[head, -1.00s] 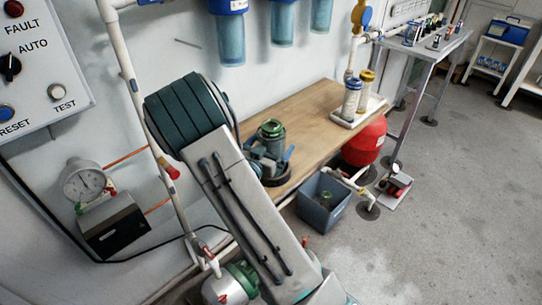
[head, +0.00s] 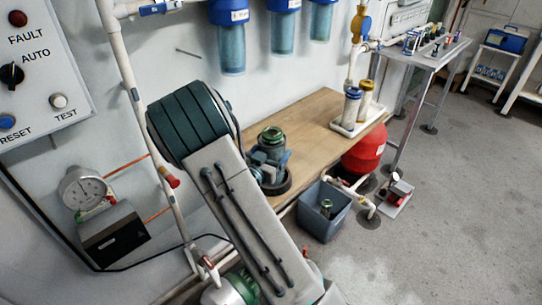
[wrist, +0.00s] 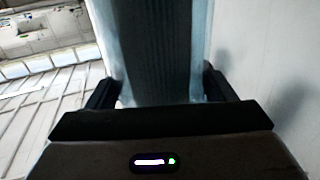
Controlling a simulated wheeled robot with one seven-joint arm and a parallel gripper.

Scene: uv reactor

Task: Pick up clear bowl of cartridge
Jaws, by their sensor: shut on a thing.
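In the wrist view my gripper (wrist: 163,88) has one dark finger on each side of a clear, blue-tinted bowl (wrist: 198,45). The fingers are shut on its walls. A darker, ribbed cartridge (wrist: 150,45) shows inside it. The bowl's upper end runs out of the frame and its lower part is hidden behind the gripper body. In the head view my arm crosses the middle, and I cannot make out the gripper clearly there.
A jar with a green rim (head: 271,140) stands on the wooden bench (head: 318,120). Blue-capped filter housings (head: 284,30) hang on the wall. Floor is free at the right.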

